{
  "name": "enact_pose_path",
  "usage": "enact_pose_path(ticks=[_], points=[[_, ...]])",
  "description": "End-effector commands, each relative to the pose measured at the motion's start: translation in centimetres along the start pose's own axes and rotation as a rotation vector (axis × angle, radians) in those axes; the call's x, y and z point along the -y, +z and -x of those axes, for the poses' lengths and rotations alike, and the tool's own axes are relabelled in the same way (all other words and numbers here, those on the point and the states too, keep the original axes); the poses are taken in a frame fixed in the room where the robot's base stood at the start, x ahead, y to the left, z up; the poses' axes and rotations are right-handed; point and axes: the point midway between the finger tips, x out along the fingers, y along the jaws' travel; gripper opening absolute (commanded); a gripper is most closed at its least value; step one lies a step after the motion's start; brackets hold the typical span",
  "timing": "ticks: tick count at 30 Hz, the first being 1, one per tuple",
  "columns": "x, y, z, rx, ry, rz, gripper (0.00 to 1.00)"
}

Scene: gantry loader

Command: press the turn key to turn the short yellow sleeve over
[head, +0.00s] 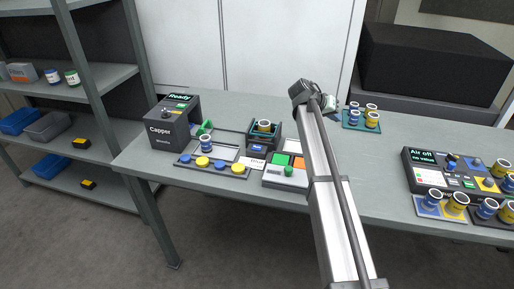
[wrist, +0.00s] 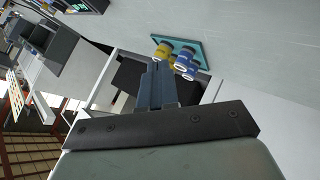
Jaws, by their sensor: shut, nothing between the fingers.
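A short yellow sleeve (head: 264,127) sits in a dark, open-topped holder (head: 276,141) at the middle of the bench. In the head view my arm largely hides the gripper, behind and to the right of the holder.
A teal tray (head: 348,124) with several blue and yellow sleeves stands at the back right; it also shows in the wrist view (wrist: 203,61). A capper (head: 167,140) reading "Ready" is at left, with a blue sleeve (head: 207,144) beside it. An "Air off" panel (head: 426,181) stands far right.

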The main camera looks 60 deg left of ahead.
Motion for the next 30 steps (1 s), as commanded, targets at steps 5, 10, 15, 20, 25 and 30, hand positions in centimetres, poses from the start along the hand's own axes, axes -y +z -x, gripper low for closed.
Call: enact_pose_path(ticks=[5,10,15,20,25,30], points=[[5.1,0.7,5.5,0.003,-0.034,0.013,0.00],[9.4,1.8,10.7,0.010,-0.061,0.024,0.00],[13.2,3.2,15.8,0.017,-0.087,0.036,0.00],[15.8,4.5,19.6,0.023,-0.104,0.045,0.00],[17.3,5.3,22.0,0.026,-0.114,0.052,0.00],[17.8,5.7,22.8,0.029,-0.116,0.053,0.00]])
